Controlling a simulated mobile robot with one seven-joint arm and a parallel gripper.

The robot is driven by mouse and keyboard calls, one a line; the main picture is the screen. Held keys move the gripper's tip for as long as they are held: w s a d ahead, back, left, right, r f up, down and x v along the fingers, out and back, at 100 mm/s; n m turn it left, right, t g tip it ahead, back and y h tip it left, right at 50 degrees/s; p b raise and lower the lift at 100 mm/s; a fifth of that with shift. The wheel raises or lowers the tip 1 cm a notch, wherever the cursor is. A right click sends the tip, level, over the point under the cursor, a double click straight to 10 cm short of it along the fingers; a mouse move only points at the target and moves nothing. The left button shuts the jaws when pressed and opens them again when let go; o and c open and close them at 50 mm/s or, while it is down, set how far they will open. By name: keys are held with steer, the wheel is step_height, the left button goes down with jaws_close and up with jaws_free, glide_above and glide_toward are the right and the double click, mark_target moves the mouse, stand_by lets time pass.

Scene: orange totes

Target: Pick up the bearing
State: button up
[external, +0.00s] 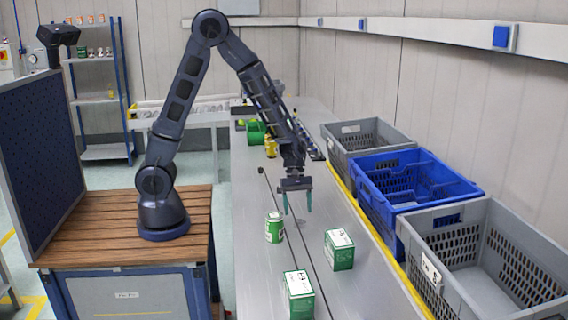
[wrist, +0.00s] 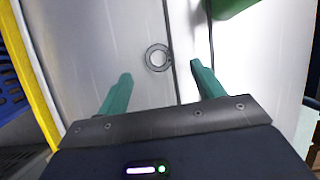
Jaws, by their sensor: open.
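The bearing (wrist: 149,58) is a small grey ring lying flat on the light table, beside a dark groove. In the wrist view it sits just beyond and between the fingertips. My gripper (wrist: 161,71) is open and empty, with two green fingers spread apart. In the external view my gripper (external: 298,203) points down above the table. The bearing is too small there to make out clearly, close under the fingers.
A green can (external: 274,229) and two green-and-white boxes (external: 339,251) (external: 298,296) stand on the table near the gripper. A yellow can (external: 270,147) stands farther back. Grey (external: 352,128) and blue (external: 385,199) totes line the right side. Bare table lies between.

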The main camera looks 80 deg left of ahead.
mark_target(301, 225)
steer(key=x, duration=0.4)
steer(key=shift+w+f, duration=0.1)
steer(key=shift+c, duration=0.2)
steer(key=c, duration=1.1)
steer(key=shift+o, duration=0.2)
